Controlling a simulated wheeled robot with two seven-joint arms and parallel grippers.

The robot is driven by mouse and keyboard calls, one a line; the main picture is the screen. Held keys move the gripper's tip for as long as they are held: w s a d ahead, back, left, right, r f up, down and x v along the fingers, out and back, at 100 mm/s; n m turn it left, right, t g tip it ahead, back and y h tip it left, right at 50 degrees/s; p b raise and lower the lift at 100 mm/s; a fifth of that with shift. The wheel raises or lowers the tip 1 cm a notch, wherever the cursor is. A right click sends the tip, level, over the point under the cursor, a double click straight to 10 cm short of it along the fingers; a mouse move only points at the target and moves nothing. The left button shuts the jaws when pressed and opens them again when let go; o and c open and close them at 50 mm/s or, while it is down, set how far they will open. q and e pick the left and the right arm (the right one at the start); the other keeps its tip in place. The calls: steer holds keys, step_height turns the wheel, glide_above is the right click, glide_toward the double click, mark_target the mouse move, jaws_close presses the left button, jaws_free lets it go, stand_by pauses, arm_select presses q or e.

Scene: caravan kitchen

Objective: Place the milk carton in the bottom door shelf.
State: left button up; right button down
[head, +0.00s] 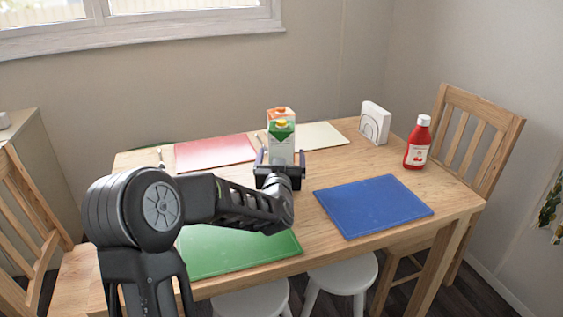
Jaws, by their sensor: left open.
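A milk carton (281,145), white with a green top and a yellow cap, stands upright on the wooden table (330,182). A similar carton with an orange top (281,113) stands right behind it and is partly hidden. My left gripper (280,160) reaches in from the left, with its open fingers on either side of the lower part of the green-topped carton. I cannot tell whether the fingers touch it. The carton's base is hidden by the gripper. My right gripper is not in view. No fridge or door shelf is in view.
Red (215,152), cream (322,136), blue (372,206) and green (240,254) placemats lie on the table. A ketchup bottle (417,145) and a napkin holder (375,124) stand at the right. Wooden chairs (478,130) and white stools (343,273) surround the table.

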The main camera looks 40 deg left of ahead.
arm_select(q)
steer(key=shift+x, duration=1.2)
steer(key=shift+c, duration=0.3)
jaws_close()
steer(key=shift+r, duration=0.2)
